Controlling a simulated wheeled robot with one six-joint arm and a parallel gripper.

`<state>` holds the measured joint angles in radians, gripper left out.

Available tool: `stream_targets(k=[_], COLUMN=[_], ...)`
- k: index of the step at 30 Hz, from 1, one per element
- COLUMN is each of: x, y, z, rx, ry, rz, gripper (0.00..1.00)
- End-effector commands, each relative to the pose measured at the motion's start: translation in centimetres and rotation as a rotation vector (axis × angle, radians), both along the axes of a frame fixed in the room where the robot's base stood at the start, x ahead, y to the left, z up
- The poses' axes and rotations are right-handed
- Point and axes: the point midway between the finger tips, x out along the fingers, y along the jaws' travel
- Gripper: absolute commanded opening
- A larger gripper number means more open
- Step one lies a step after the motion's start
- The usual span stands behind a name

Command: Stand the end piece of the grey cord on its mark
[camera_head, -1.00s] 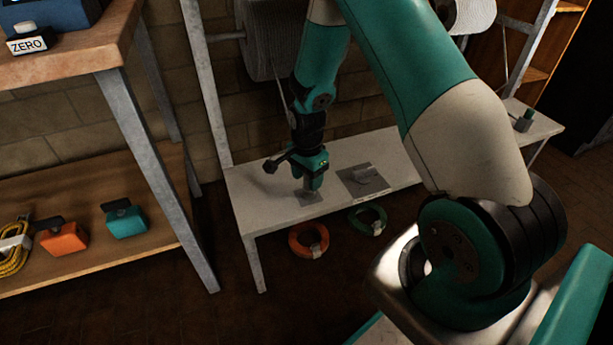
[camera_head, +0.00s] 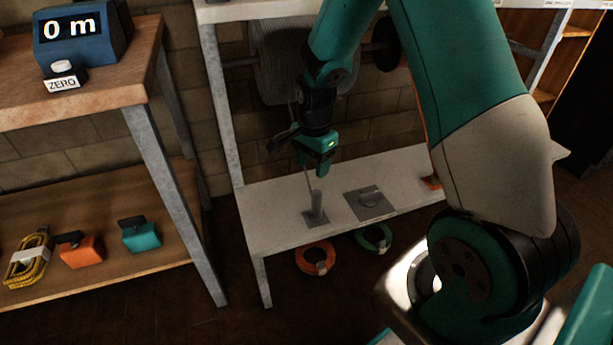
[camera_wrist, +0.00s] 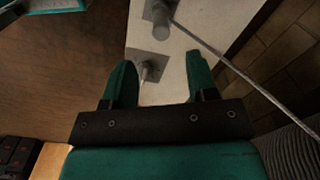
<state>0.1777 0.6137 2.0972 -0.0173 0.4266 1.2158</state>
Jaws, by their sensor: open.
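The end piece (camera_head: 317,199) is a grey cylinder standing upright on the left square plate (camera_head: 309,218) on the pale bench. It also shows at the top of the wrist view (camera_wrist: 160,14). The grey cord (camera_wrist: 245,78) runs from it up toward the reel. My gripper (camera_head: 314,167) is open and empty, above the end piece and apart from it. In the wrist view, the gap between my fingers (camera_wrist: 158,62) faces the bench. The mark itself cannot be told apart from the plate.
A larger plate (camera_head: 355,208) with a grey fitting on it lies to the right. A grey reel (camera_head: 275,75) hangs behind. Orange (camera_head: 314,258) and green (camera_head: 372,239) coils lie below the bench front. A wooden table at left holds a blue display (camera_head: 80,32) reading 0 m.

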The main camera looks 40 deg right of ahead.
Motion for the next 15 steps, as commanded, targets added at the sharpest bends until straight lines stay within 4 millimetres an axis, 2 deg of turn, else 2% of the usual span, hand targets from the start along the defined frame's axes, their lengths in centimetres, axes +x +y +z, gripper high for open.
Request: stream_targets(k=[2,5,6,8,9,12,15], x=[-0.5,-2.5,-3.9,-6.5,-8.4,-13.3,-17.5], y=[2.6,7.4,9.6,12.5,14.3,17.6,19.6], z=[2.8,7.4,9.3,12.0,13.6,16.6,18.4], rx=[0.028,0.081,0.105,0.135,0.153,0.187,0.206], ry=[-0.029,-0.082,-0.106,-0.148,-0.175,-0.246,-0.308], rz=[0.154,0.472,0.626,0.865,1.022,1.385,1.675], gripper=[0.53,0.53,0.53,0.53,0.53,0.53,0.53])
